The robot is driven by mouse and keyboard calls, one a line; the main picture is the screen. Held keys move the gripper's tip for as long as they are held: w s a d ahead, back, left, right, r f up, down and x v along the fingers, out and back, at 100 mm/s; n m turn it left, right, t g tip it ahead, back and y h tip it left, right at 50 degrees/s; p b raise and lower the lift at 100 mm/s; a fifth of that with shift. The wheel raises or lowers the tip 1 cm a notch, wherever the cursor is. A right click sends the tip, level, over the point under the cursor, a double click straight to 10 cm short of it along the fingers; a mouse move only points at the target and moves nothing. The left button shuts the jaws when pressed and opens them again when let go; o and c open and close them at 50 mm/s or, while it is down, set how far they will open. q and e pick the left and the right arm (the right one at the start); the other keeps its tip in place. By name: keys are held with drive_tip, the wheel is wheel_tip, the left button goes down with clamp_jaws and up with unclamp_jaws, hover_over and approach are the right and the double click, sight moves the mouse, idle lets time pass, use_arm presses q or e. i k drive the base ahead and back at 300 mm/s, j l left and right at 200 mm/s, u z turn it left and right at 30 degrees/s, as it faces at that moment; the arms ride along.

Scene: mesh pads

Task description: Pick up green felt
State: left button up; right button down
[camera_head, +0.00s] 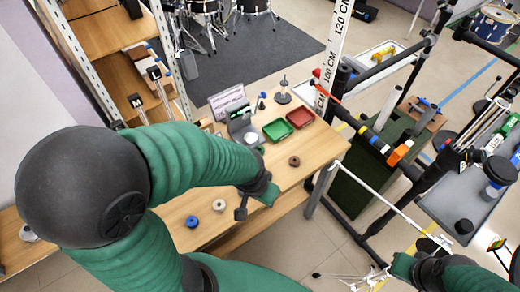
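A green shallow tray-like pad (277,130) lies on the wooden table, just left of a red one (300,118). It is the clearest green item on the table, but I cannot tell whether it is felt. My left gripper (257,198) is over the front part of the table, nearer to me than the green pad and apart from it. Its fingers are small and partly hidden, so their opening is unclear. My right gripper (408,266) is at the lower right, away from the table, and its fingers are not clear.
A brown ring (294,161), a blue ring (192,221) and a white ring (219,205) lie on the table (322,146). A small sign (227,101) stands behind. A rack with dark bars (385,150) stands right of the table, above a dark green mat (352,200).

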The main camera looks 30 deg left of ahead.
sight(258, 148)
drive_tip(key=i+u, duration=0.1)
drive_tip(key=u, duration=0.3)
drive_tip(key=i+u, duration=0.1)
drive_tip(key=u, duration=0.3)
drive_tip(key=i+l+u, duration=0.1)
drive_tip(key=u, duration=0.35)
drive_tip(key=l+u, duration=0.15)
drive_tip(key=u, duration=0.25)
drive_tip(key=i, duration=0.05)
